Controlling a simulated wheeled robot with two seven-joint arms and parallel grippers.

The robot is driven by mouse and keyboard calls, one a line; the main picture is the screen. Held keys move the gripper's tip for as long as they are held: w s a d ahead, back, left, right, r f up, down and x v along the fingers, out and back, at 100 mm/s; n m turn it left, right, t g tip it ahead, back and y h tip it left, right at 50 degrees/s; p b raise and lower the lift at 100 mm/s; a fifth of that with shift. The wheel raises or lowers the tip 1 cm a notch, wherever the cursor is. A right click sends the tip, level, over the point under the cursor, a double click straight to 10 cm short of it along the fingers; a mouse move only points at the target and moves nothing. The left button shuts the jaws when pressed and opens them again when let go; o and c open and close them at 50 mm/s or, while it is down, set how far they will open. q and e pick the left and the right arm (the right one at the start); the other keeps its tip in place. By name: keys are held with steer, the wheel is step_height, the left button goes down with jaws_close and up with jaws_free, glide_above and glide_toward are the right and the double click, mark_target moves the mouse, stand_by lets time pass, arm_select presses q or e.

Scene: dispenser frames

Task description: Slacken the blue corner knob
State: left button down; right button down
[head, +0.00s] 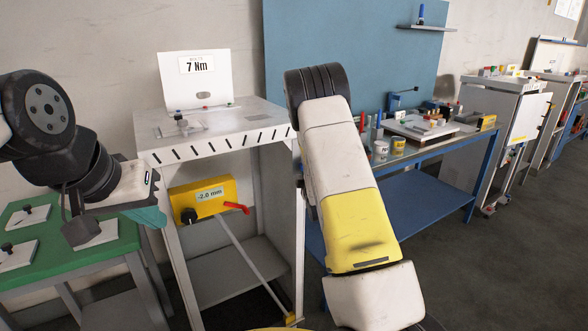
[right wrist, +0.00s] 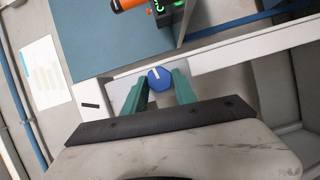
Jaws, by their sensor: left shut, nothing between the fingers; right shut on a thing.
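The blue knob (right wrist: 159,79), round with a pale stripe across its face, shows in the right wrist view. It sits between the teal fingers of my right gripper (right wrist: 160,84), which is shut on it. In the head view my right arm comes across the middle, and I cannot make out that gripper or this knob there. My left gripper (head: 150,216) is shut and empty in the head view. It hangs over the green table, left of the grey frame (head: 215,140).
A yellow box (head: 203,199) reading -2.0 mm, with a red lever, hangs in the frame. A 7 Nm sign (head: 196,75) stands on top. A green table (head: 50,240) is at left. A blue bench (head: 425,200) with tools is at right. Grey floor (head: 490,265) is open at right.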

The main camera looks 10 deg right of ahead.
steer(key=c, duration=1)
jaws_free()
steer(key=s, duration=0.7)
steer(key=shift+s+a, duration=0.2)
steer(key=shift+s, duration=0.2)
steer(key=shift+r, duration=0.15)
